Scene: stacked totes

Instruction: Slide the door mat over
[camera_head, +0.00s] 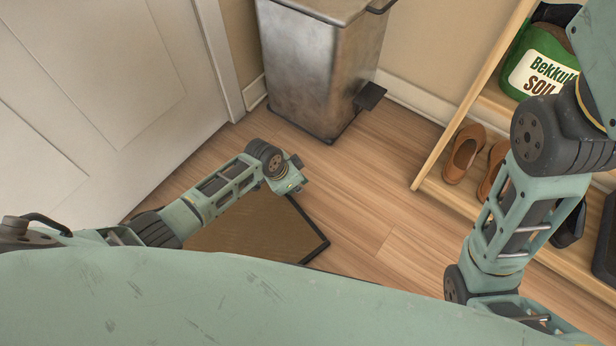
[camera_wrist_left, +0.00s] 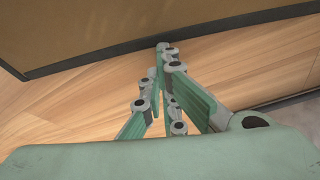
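The door mat (camera_head: 250,236), brown with a black edge, lies flat on the wood floor, partly hidden behind my left arm and my body. In the left wrist view the mat (camera_wrist_left: 120,32) fills the top, its black border crossing the picture. My left gripper (camera_wrist_left: 164,50) has its fingers drawn together, with the tips at the mat's black border; I cannot tell whether they touch it. In the head view the left gripper (camera_head: 293,182) is small, pointing down above the mat's far corner. My right arm is at the right; its gripper is out of view.
A metal pedal bin (camera_head: 318,75) stands against the wall beyond the mat. A white door (camera_head: 95,100) is at the left. A wooden shelf (camera_head: 445,150) at the right holds brown shoes (camera_head: 463,153) and a green soil bag (camera_head: 540,65). Floor between mat and shelf is clear.

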